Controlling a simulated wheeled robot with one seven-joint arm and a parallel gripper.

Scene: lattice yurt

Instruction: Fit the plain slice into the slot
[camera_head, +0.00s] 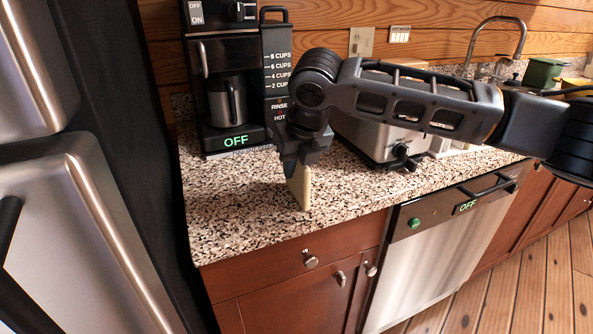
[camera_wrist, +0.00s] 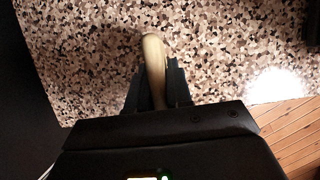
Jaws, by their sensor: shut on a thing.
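A pale plain bread slice (camera_head: 300,187) is held on edge, upright, by my gripper (camera_head: 301,160) just above or at the granite counter; I cannot tell if it touches. In the wrist view the slice (camera_wrist: 154,62) shows edge-on between the two dark fingers of my gripper (camera_wrist: 157,88), which are shut on it. A silver toaster (camera_head: 378,140) stands behind and to the right of the slice, with a dark knob on its front. My arm covers its top, so its slots are hidden.
A black coffee maker (camera_head: 226,95) with a metal carafe stands at the back left of the speckled counter (camera_head: 235,205). A dishwasher (camera_head: 440,250) is under the counter's right part. The counter's front left is clear. A sink tap (camera_head: 497,38) is at the back right.

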